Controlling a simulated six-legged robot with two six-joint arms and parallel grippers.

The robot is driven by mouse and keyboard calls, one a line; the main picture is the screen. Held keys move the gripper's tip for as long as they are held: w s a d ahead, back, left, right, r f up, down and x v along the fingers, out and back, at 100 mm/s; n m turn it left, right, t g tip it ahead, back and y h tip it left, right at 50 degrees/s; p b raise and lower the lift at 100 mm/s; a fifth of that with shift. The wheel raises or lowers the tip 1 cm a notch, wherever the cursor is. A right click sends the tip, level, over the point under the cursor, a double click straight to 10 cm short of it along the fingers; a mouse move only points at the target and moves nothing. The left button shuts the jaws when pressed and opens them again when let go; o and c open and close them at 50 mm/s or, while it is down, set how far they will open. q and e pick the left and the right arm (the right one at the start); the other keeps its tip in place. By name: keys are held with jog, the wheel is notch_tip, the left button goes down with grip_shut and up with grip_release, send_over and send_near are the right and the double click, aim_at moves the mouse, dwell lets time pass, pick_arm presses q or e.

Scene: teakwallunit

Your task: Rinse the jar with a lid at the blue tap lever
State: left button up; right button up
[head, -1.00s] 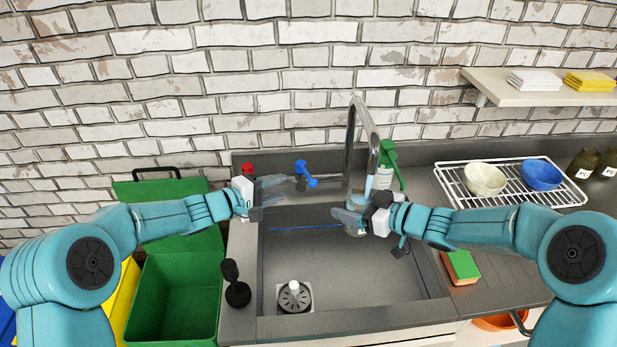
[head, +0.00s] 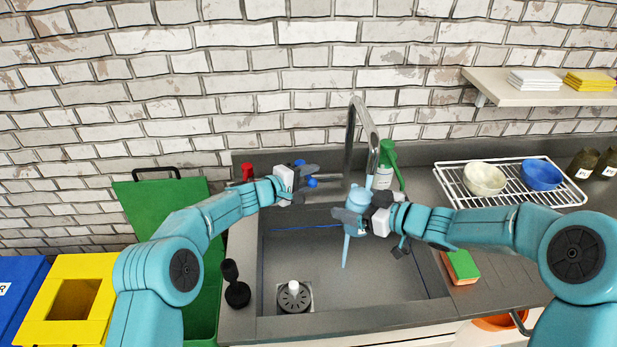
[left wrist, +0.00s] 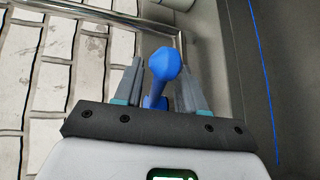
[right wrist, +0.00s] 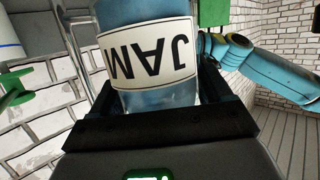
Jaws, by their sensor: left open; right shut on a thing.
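The jar (head: 357,226) is light blue with a white label and sits over the sink. My right gripper (head: 352,217) is shut around it. In the right wrist view the jar (right wrist: 150,98) shows its JAM label upside down; whether it has a lid on cannot be told. A thin light-blue stream (head: 346,250) hangs below the jar into the sink. The blue tap lever (head: 312,183) is behind the sink, partly hidden by my left gripper (head: 306,175). In the left wrist view the lever (left wrist: 164,66) stands between my open left fingers, with no clear contact.
The steel spout (head: 372,140) arches just behind the jar. A green-topped bottle (head: 386,172) stands behind it. A red item (head: 247,172) and a black brush (head: 237,288) are left. A dish rack (head: 455,187) and sponge (head: 462,266) are right. The sink middle (head: 310,250) is clear.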

pick_arm(q)
jog(key=shift+s, duration=0.1)
jog(key=shift+c, duration=0.3)
jog(key=shift+r, duration=0.1)
grip_shut()
jog(key=shift+a+r+m+g+h, duration=0.1)
jog(key=shift+a+m+g+h, duration=0.1)
jog(key=shift+m+g+h, duration=0.1)
jog(key=shift+a+m+g+h, duration=0.25)
jog(key=shift+m+g+h, duration=0.05)
jog(key=shift+m+g, duration=0.1)
jog(key=shift+o, duration=0.3)
grip_release()
jog(key=v, duration=1.2)
